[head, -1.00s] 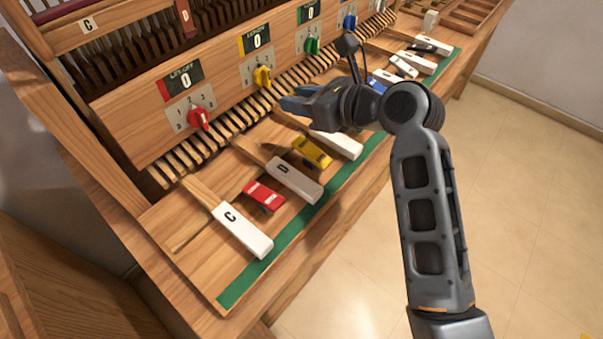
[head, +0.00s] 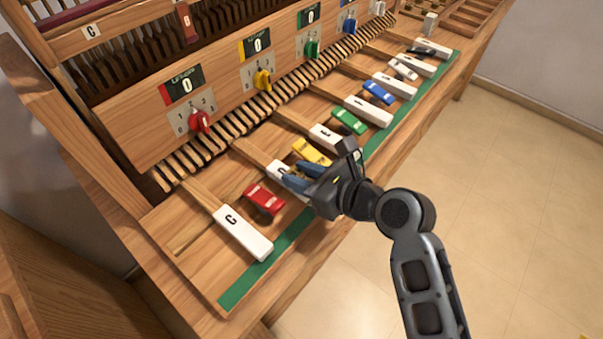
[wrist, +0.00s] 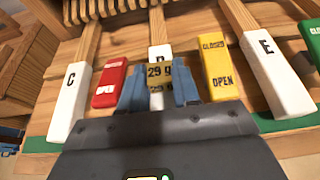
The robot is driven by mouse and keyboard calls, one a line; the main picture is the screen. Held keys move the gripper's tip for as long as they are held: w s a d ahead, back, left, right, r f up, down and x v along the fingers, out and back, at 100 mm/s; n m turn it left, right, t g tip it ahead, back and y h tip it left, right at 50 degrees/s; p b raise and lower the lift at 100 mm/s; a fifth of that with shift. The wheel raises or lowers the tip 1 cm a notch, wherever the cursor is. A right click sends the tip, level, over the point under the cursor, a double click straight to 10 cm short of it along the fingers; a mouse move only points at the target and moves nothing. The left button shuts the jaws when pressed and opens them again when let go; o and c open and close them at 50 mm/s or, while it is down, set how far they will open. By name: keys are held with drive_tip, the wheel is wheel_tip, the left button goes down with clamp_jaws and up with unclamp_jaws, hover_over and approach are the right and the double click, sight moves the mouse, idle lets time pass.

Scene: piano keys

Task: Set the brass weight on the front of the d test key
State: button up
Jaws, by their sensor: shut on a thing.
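My gripper (head: 293,177) is shut on the brass weight (wrist: 159,73), which is marked "29 g" and sits between the blue fingertips in the wrist view. In the head view the fingers hide the weight. The white d test key (head: 276,166) lies under and just behind the fingers; its letter end (wrist: 160,50) shows beyond the weight in the wrist view. The weight is over the front part of the key, but whether it touches the key I cannot tell.
A red switch block (head: 264,198) lies left of the d key and a yellow one (head: 312,152) right of it, both close to the fingers. The C key (head: 243,233) and E key (wrist: 272,72) lie farther out. A green strip (head: 263,265) runs along the front edge.

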drive_tip(key=o, duration=1)
drive_tip(key=shift+d+r, duration=0.1)
drive_tip(key=shift+d, duration=0.05)
drive_tip(key=v, duration=1.1)
drive_tip(key=shift+s+d+r, duration=0.1)
drive_tip(key=shift+s+d, duration=0.15)
drive_tip(key=shift+s, duration=0.05)
